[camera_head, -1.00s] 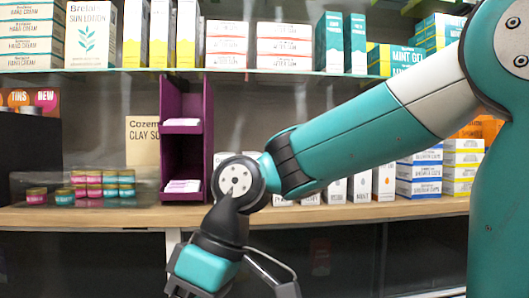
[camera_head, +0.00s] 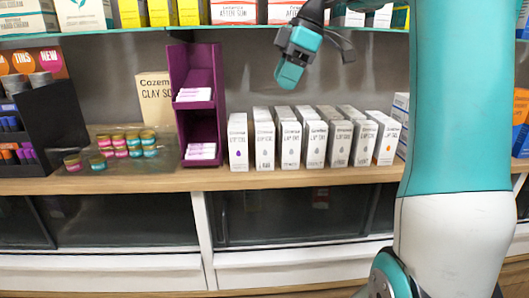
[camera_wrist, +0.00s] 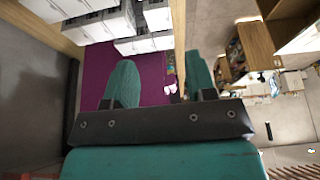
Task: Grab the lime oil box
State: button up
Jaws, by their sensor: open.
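A row of white oil boxes (camera_head: 290,137) stands upright on the wooden counter in the head view, right of a purple stand. Their labels are too small to tell which one is lime. The leftmost box (camera_head: 238,141) has a purple drop, and one near the right end (camera_head: 384,140) has an orange drop. My gripper (camera_head: 289,76) hangs in the air above the row, just below the upper shelf, apart from the boxes. In the wrist view its two teal fingers (camera_wrist: 161,82) are spread with nothing between them. White boxes (camera_wrist: 105,27) show beyond them at the upper left.
The purple stand (camera_head: 176,65) holds small white packs. Small tins (camera_head: 135,142) and a black display rack (camera_head: 58,127) stand at the left. The upper shelf (camera_head: 150,33) carries more boxes. More stacked boxes (camera_head: 400,108) stand at the right, partly behind my arm.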

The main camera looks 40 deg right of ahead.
aim_at(265, 124)
jog(key=b+x, duration=0.3)
jog(key=x, duration=0.5)
jog(key=shift+a+f, duration=0.1)
jog(key=shift+b+x, duration=0.45)
jog(key=shift+x, duration=2.3)
jog(key=shift+w, duration=0.1)
jog(key=c, duration=0.7)
